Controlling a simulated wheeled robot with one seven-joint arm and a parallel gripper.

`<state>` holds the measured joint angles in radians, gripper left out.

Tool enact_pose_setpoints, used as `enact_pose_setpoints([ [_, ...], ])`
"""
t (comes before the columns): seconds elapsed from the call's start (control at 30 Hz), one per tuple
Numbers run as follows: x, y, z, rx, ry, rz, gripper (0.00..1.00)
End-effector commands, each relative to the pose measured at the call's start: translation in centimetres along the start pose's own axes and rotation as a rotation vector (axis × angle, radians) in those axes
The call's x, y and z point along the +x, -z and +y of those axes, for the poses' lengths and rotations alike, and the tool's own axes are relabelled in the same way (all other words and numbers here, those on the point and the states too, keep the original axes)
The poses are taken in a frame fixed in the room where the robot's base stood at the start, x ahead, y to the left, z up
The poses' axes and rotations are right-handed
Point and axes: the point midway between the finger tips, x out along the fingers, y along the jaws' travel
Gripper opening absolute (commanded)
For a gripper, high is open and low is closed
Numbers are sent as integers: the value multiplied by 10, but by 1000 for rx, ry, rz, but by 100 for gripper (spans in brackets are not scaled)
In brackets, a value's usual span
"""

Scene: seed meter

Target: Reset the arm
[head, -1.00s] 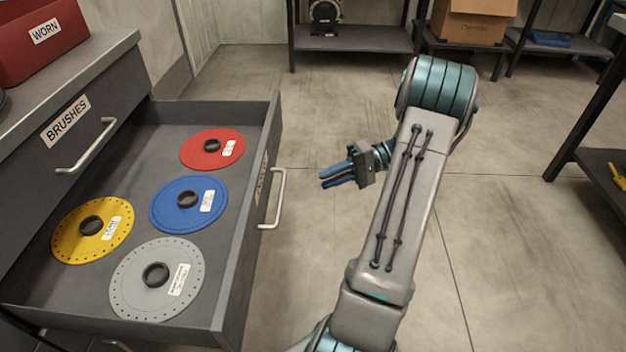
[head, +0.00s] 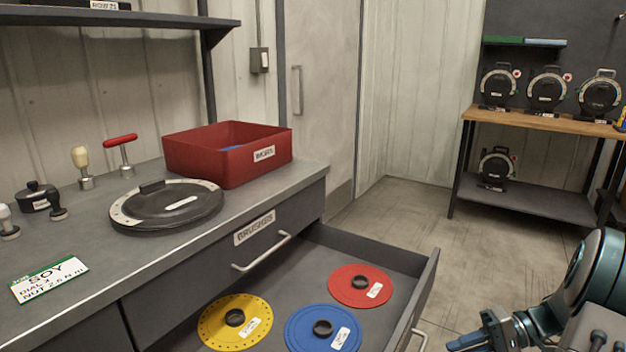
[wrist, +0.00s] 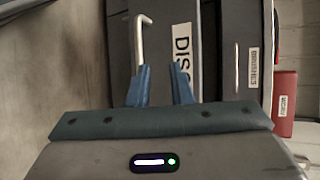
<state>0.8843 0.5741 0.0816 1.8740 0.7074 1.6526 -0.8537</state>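My arm (head: 590,285) is folded at the bottom right of the head view. My gripper (head: 468,343) points left toward the open drawer, with clear space between. In the wrist view its two blue fingers (wrist: 159,86) stand apart with nothing between them. Beyond them show the drawer's handle (wrist: 139,40) and its front label (wrist: 182,52), partly hidden by a finger. In the head view the open drawer (head: 385,250) holds a red disc (head: 345,283), a blue disc (head: 300,328) and a yellow disc (head: 215,325).
The open drawer juts out from the grey bench (head: 95,270). On the bench are a red bin (head: 205,155), a round black-lidded part (head: 150,218), a SOY card (head: 48,280) and small hand tools. A wooden-topped table (head: 545,120) with several black meters stands behind. Floor between is clear.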

Motion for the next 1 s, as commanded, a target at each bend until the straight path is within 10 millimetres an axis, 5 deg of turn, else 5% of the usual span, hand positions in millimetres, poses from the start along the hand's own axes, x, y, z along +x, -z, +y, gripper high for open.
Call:
enact_pose_setpoints([
  [0.03, 3, -9, -33, 5, -69, -28, 19],
  [0.3, 30, -51, -115, 41, -411, -94, 19],
  [1.0, 34, -164, -283, -207, -1062, 157, 19],
])
